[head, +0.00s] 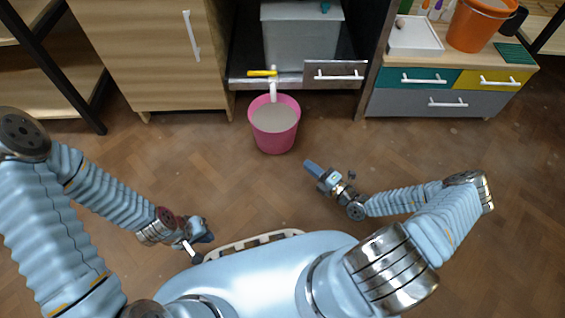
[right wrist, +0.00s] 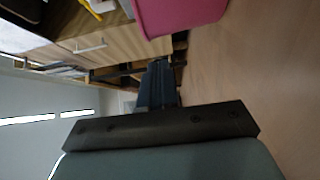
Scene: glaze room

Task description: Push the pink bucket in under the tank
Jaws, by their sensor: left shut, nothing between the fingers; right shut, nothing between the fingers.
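The pink bucket (head: 274,136) stands upright on the floor in the head view, filled with a greyish content. It is just in front of the cabinet, below the spout of the grey tank (head: 302,40). In the right wrist view the bucket (right wrist: 182,14) shows at the top, cut off by the frame. My right gripper (head: 310,167) is shut and empty, low in front of the bucket and a little to its right, apart from it. Its shut fingers also show in the right wrist view (right wrist: 158,85). My left gripper (head: 205,236) is shut and empty, close to my base at the left.
A yellow-handled tap (head: 262,73) with a white spout (head: 273,92) hangs over the bucket. A wooden cabinet (head: 150,55) stands left, a grey-fronted drawer (head: 335,74) and a colored drawer unit (head: 440,101) right. An orange bucket (head: 480,25) and white tray (head: 415,38) sit on it. The floor between is clear.

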